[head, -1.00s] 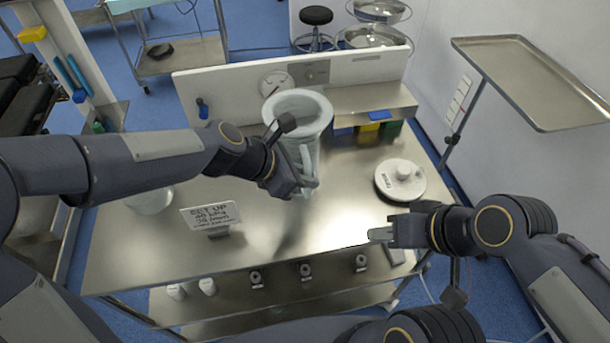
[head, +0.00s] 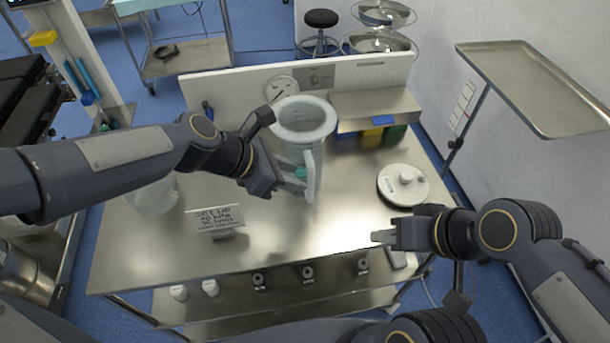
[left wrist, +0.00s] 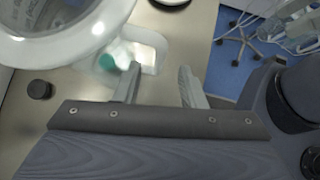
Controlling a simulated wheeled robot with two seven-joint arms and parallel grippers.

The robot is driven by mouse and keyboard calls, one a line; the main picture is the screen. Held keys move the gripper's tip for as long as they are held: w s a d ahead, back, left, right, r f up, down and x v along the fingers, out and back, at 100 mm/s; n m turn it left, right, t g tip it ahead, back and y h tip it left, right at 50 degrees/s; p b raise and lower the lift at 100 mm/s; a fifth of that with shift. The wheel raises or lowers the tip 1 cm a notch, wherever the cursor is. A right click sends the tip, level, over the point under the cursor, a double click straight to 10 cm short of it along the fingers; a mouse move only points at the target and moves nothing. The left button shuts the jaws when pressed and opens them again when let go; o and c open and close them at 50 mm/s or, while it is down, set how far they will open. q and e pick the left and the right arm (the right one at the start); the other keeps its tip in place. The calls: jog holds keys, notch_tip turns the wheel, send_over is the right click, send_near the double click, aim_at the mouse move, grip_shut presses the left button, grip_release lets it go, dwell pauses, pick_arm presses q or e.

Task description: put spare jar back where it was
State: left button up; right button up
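A clear jar with a thick pale rim and a side handle (head: 304,118) stands upright at the middle of the steel table. In the left wrist view its rim (left wrist: 62,28) fills the upper left, with the handle (left wrist: 160,50) beside it. My left gripper (head: 300,182) is at the handle; in the left wrist view its fingers (left wrist: 159,68) are spread, with the handle near and between the tips. A second clear vessel (head: 155,197) is partly hidden behind my left arm. My right gripper (head: 382,237) is over the table's front right; its finger gap does not show.
A round white lid with a knob (head: 403,184) lies on the right. A lettered sign (head: 214,218) stands front left. Behind the jar are a backboard with a dial (head: 281,88) and a raised shelf (head: 375,108). The table's front middle is clear.

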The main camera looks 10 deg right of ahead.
pick_arm(q)
jog(key=w+v, duration=0.1)
jog(key=v, duration=0.5)
jog(key=shift+s+a+p, duration=0.15)
jog(key=shift+s+p, duration=0.2)
jog(key=shift+s, duration=0.2)
jog(key=shift+r, duration=0.15)
jog(key=s+a+f+m+t+y, duration=0.2)
jog(key=s+a+m, duration=0.5)
jog(key=a+m, duration=0.2)
jog(key=s+a+f+m+t+y, duration=0.1)
jog(key=s+a+f+m+y, duration=0.1)
jog(key=s+a+m, duration=0.6)
jog(key=a+m+y, duration=0.1)
jog(key=a, duration=0.3)
jog(key=shift+a+m+t, duration=0.3)
jog(key=shift+a+t, duration=0.1)
jog(key=shift+s+r, duration=0.1)
